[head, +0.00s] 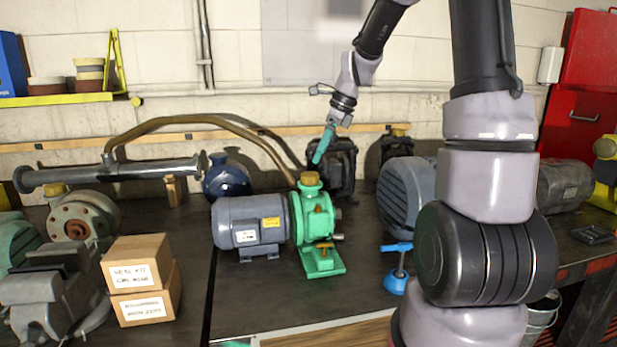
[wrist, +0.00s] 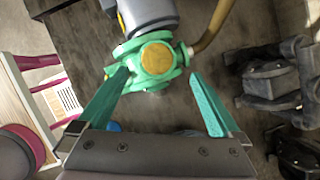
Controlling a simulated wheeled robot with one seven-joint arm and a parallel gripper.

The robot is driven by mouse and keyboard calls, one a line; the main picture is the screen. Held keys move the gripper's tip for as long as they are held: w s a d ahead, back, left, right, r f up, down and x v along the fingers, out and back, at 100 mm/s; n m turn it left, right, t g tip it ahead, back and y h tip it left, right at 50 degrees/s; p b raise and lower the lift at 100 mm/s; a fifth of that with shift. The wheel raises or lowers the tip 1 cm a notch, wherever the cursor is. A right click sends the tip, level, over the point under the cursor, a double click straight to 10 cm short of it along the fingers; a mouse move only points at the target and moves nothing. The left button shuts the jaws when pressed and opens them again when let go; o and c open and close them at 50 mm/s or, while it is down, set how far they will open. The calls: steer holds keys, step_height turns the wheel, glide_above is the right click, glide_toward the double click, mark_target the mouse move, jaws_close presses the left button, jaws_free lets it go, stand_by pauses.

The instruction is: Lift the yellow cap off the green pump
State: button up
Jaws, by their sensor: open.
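The green pump (head: 318,221) stands upright on the dark workbench, joined to a grey motor (head: 250,222). The yellow cap (head: 311,179) sits on top of the pump. My gripper (head: 320,154) is above the cap in the head view, with its teal fingers pointing down. In the wrist view the cap (wrist: 157,59) is a round yellow disc on the green pump (wrist: 150,82), just beyond the fingertips. My gripper (wrist: 158,76) is open there, one finger on each side, with nothing between the fingers. The fingers do not touch the cap.
A brown curved hose (head: 205,119) runs from a grey pipe (head: 110,174) to behind the pump. Dark motors (head: 337,166) stand behind it. Labelled boxes (head: 142,280) are at left, a blue-handled tool (head: 396,268) at right. Bench is clear in front of the motor.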

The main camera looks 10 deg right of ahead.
mark_target(310, 174)
steer(key=x, duration=0.6)
steer(key=shift+s+a+f, duration=0.1)
steer(key=shift+a+f, duration=0.05)
steer(key=shift+a, duration=0.15)
steer(key=c, duration=1.4)
step_height(310, 174, up, 13)
